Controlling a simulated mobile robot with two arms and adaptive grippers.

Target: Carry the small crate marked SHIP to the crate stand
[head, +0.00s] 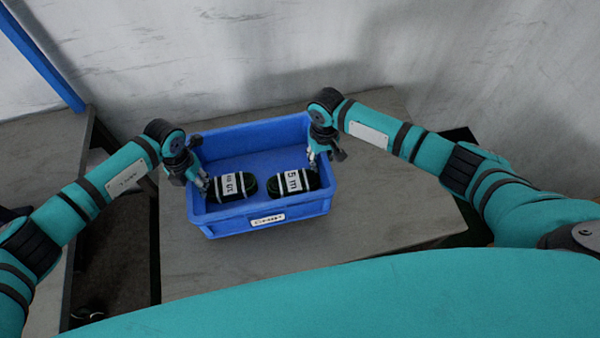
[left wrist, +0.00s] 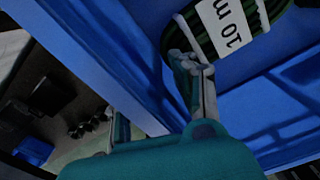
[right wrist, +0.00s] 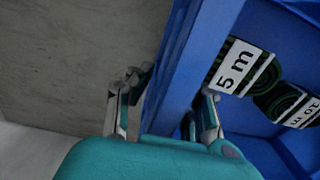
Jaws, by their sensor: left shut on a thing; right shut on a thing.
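A small blue crate (head: 265,216) is in front of me over a grey tabletop, with a white label (head: 268,220) on its near wall; the label's text is too small to read. Inside lie two dark green coils with white bands, one marked 10 m (left wrist: 228,25) at left and one marked 5 m (right wrist: 238,68) at right. My left gripper (head: 194,180) is shut on the left wall, one finger inside and one outside. My right gripper (head: 325,153) is shut on the right wall in the same way. I cannot tell whether the crate touches the top.
The grey tabletop (head: 375,215) has bare room right of and in front of the crate. A pale wall (head: 250,55) stands behind. Another grey surface (head: 35,150) lies at left across a dark gap, with a blue post (head: 45,60) behind it.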

